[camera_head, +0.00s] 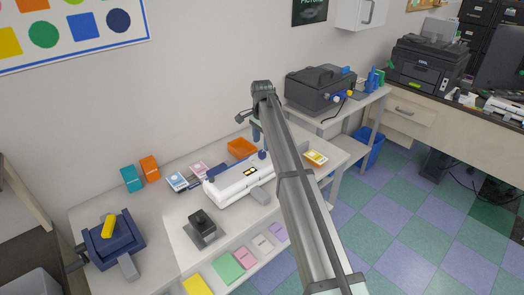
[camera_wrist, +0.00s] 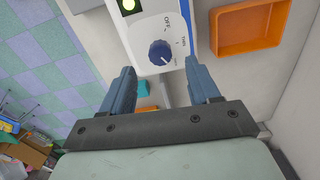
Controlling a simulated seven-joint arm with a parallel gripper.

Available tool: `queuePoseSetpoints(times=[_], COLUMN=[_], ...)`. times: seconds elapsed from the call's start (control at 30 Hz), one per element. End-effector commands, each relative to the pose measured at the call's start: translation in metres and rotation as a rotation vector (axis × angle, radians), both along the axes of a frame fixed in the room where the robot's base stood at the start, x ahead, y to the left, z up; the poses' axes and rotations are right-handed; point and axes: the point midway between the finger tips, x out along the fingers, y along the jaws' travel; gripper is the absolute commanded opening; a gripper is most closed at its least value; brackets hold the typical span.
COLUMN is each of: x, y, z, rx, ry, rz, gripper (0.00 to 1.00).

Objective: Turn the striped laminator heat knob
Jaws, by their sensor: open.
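The white laminator (camera_head: 232,184) stands on the bench in the head view, its right end below my gripper (camera_head: 256,133). In the wrist view, the laminator's end panel (camera_wrist: 142,32) carries a round dark blue knob (camera_wrist: 160,52) with a pale pointer mark and small printed lettering around it. I cannot make out a clear striped pattern. My gripper (camera_wrist: 161,68) is open, with one blue finger on each side of the knob in the picture. The fingers appear apart from it, and nothing is held. A lit yellow-green indicator is at the panel's top edge.
An orange tray (camera_wrist: 250,25) lies beside the laminator; it also shows behind it in the head view (camera_head: 241,148). A black stapler-like device (camera_head: 202,225) and a blue punch (camera_head: 112,243) stand to the left. A dark printer (camera_head: 318,89) is on the shelf at right.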

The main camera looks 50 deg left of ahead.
Motion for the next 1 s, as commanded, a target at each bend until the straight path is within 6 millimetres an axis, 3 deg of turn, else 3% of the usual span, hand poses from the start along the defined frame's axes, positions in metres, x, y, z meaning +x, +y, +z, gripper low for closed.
queuePoseSetpoints(times=[0.3, 0.77, 1.0], x=[0.000, 0.000, 0.000], y=[0.000, 0.000, 0.000], z=[-0.040, -0.049, -0.049], rx=[0.000, 0.001, 0.001], ry=[0.000, 0.000, 0.000], rz=[0.000, 0.000, 0.000], gripper=[0.61, 0.61, 0.39])
